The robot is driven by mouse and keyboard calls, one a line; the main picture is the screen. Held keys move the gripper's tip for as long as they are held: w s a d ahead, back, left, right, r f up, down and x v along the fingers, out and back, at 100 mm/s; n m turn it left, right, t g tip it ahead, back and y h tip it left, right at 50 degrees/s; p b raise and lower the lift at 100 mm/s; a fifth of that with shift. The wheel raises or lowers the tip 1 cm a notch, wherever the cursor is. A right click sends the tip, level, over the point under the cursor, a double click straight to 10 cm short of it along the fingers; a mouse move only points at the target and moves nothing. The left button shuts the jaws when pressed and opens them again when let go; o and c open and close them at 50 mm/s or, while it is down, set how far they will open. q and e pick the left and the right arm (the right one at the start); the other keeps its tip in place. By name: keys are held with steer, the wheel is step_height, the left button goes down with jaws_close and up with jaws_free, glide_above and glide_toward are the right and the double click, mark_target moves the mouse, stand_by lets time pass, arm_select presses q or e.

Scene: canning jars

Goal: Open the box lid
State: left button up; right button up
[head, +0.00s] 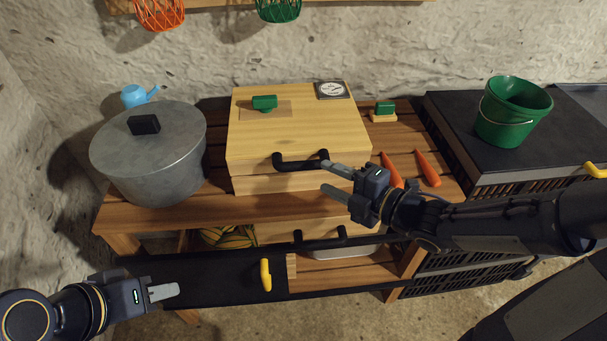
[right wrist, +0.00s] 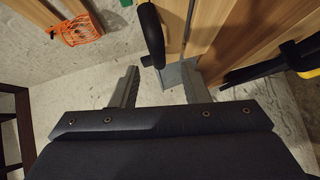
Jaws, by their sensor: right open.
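The light wooden box (head: 290,135) stands on the slatted bench with its lid closed. The lid has a black bar handle (head: 298,163) at the front edge and a green knob block (head: 264,103) on top. My right gripper (head: 325,178) is open at the handle's right end, with its upper finger close to it. In the right wrist view the handle (right wrist: 150,35) reaches down towards the gap between the fingers (right wrist: 160,68); I cannot tell whether they touch. My left gripper (head: 163,292) is low at the left, away from the box; its opening is unclear.
A large grey pot (head: 150,160) with a lid stands left of the box, a blue watering can (head: 137,95) behind it. Two carrots (head: 428,168) and a green-topped block (head: 384,110) lie right of the box. A green bucket (head: 510,112) stands on a black crate at the right.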

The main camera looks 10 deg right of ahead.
mark_target(308, 169)
steer(key=x, duration=0.8)
steer(key=shift+a+r, duration=0.1)
steer(key=shift+r, duration=0.1)
steer(key=shift+c, duration=0.2)
jaws_close()
